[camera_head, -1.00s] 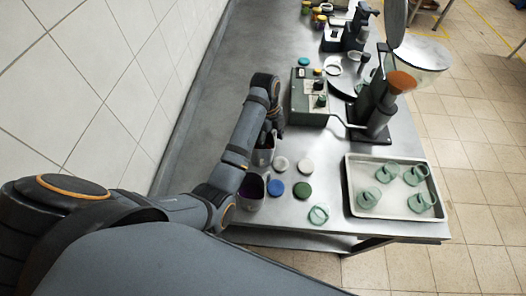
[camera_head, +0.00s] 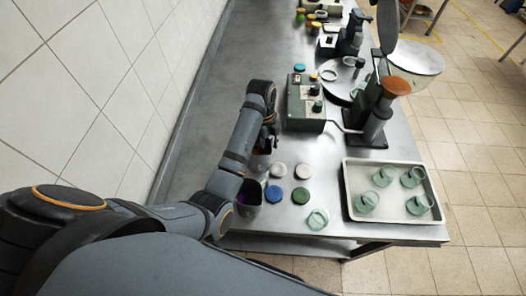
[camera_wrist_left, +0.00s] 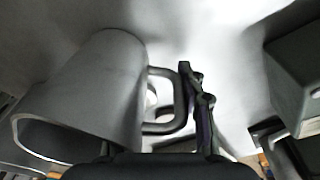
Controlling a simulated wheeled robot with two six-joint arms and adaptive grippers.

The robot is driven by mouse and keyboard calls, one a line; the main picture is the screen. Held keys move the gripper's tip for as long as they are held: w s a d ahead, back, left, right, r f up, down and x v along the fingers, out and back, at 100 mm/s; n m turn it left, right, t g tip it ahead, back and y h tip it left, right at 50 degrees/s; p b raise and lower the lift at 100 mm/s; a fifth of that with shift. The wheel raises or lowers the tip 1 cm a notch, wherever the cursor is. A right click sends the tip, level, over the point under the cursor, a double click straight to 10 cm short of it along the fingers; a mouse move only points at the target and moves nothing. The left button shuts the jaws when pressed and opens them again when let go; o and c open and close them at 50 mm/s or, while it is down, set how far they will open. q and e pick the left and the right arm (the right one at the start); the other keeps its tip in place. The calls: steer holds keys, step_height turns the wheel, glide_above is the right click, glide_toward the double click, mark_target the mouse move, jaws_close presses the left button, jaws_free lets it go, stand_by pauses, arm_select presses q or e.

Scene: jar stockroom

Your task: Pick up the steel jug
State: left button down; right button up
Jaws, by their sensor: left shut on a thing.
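The steel jug (camera_head: 260,161) is a grey metal vessel near the left side of the steel table, partly hidden by my left arm and gripper in the head view. In the left wrist view the jug (camera_wrist_left: 95,90) fills the left half, its open rim towards the lower left and its looped handle to the right. My left gripper (camera_head: 269,140) is shut on the jug's handle; a dark finger (camera_wrist_left: 203,115) shows beside the handle loop. I cannot tell whether the jug is off the table. My right gripper is not in view.
Another jug with purple inside (camera_head: 249,194) stands close by, nearer me. Blue (camera_head: 273,194), green (camera_head: 301,196) and pale lids lie to its right. A green control box (camera_head: 304,104) stands beyond. A tray (camera_head: 347,190) holds several clip-top lids. A tiled wall runs along the left.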

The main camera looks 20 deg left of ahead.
arm_select(q)
steer(key=shift+r, duration=0.1)
steer(key=shift+w+r, duration=0.1)
steer(key=shift+r, duration=0.2)
step_height(320, 180, up, 9)
steer(key=p, duration=0.8)
steer(key=shift+r, duration=0.15)
